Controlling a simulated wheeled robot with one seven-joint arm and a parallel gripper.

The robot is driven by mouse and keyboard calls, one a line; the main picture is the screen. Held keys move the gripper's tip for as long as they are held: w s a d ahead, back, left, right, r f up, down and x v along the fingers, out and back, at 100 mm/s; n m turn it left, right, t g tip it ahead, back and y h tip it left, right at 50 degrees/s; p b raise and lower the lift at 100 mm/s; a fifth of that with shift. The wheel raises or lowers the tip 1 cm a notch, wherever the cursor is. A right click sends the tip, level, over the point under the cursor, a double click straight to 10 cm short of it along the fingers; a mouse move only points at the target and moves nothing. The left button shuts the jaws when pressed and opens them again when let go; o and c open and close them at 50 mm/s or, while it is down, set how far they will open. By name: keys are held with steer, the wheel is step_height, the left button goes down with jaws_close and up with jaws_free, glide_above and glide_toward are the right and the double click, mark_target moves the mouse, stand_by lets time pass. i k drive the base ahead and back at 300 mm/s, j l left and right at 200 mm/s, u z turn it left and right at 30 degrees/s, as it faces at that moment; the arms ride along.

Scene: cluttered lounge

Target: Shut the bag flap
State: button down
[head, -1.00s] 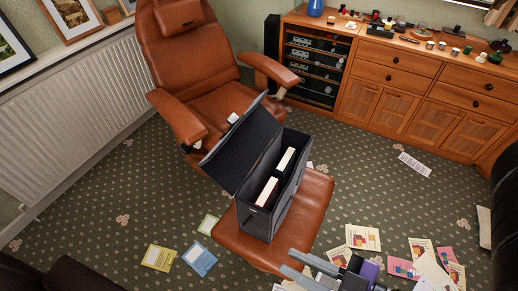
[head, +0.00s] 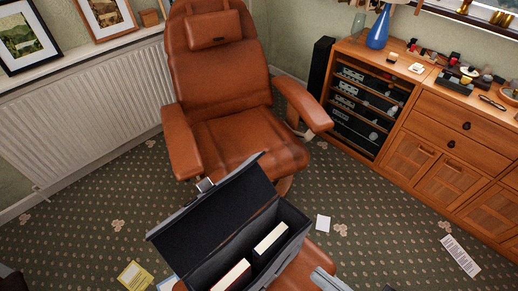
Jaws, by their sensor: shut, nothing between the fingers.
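The black bag (head: 296,238) stands on the brown leather footstool (head: 299,272) at the bottom centre of the head view. Its flap (head: 216,212) is raised and tilts up to the left, so the bag is open. A metal clasp (head: 205,184) shows at the flap's far edge. Inside are a cream-coloured block (head: 270,238) and another pale one with a dark red side (head: 235,275). My gripper (head: 328,280) is only partly in view at the bottom edge, just right of the bag. It is shut and empty. The bag's lower part is cut off.
A brown leather armchair (head: 225,90) stands right behind the bag. A wooden cabinet (head: 430,130) with stereo units fills the right, and a radiator (head: 90,115) the left. Papers lie on the carpet, including a white sheet (head: 460,255) at right. Patterned carpet is open at both sides.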

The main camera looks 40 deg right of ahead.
mark_target(186, 238)
steer(key=l+u, duration=0.15)
steer(key=l, duration=1.65)
steer(key=i+l, duration=0.7)
steer(key=l, duration=0.15)
steer(key=i+u, duration=0.05)
